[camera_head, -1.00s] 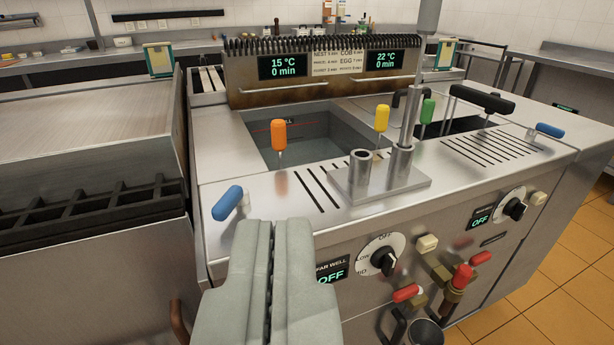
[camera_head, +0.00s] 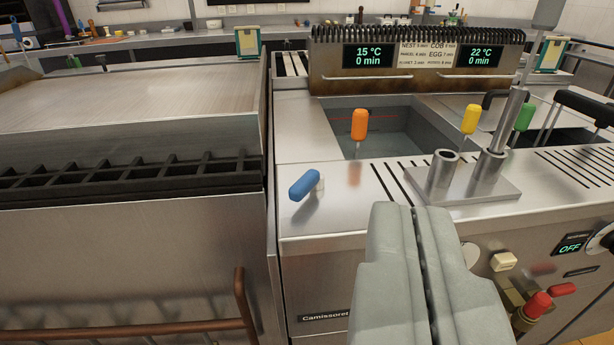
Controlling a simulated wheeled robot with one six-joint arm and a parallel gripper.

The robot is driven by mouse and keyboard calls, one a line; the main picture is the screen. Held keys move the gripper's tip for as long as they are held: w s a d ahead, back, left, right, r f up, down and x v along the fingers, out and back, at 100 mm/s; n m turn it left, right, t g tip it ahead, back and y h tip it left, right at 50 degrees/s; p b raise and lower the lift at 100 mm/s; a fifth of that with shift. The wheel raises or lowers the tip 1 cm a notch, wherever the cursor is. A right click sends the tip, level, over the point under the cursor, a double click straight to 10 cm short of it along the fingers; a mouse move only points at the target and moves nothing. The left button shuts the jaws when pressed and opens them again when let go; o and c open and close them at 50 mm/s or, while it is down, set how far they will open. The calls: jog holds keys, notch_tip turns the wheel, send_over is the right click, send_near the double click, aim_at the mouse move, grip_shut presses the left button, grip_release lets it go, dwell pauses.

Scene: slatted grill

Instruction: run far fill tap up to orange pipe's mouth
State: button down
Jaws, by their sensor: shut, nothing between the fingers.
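A blue tap handle (camera_head: 304,184) stands on the left front of the steel counter, tilted, probably the far fill tap. An orange grip (camera_head: 360,124) on a thin upright stem stands at the left well (camera_head: 392,128); the pipe's mouth cannot be made out. The well's grey inside shows a red line on its back wall; I cannot tell whether it holds water. My gripper (camera_head: 410,206) is shut and empty, low in the picture before the counter's front edge, right of and nearer than the blue handle.
Yellow (camera_head: 471,119) and green (camera_head: 524,116) grips stand further right. A steel block with two upright tubes (camera_head: 467,178) sits on the counter. A slatted grill (camera_head: 130,178) is at left with a copper rail below. Red-handled valves (camera_head: 538,304) are at lower right.

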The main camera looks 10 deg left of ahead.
jog(key=c, duration=2.1)
grip_release()
jog(key=o, duration=0.7)
jog(key=shift+w+r, duration=0.15)
jog(key=shift+w, duration=0.25)
jog(key=shift+o, duration=0.6)
jog(key=w+a+r+m+g, duration=0.1)
jog(key=w+a+g, duration=0.2)
jog(key=w+g, duration=0.4)
jog(key=w, duration=0.6)
jog(key=shift+r+m+y, duration=0.3)
jog(key=shift+r+y, duration=0.1)
jog(key=m+g, duration=0.2)
jog(key=g, duration=0.8)
send_over(303, 180)
jog(key=f, duration=0.2)
jog(key=shift+h, duration=0.4)
notch_tip(303, 180, down, 17)
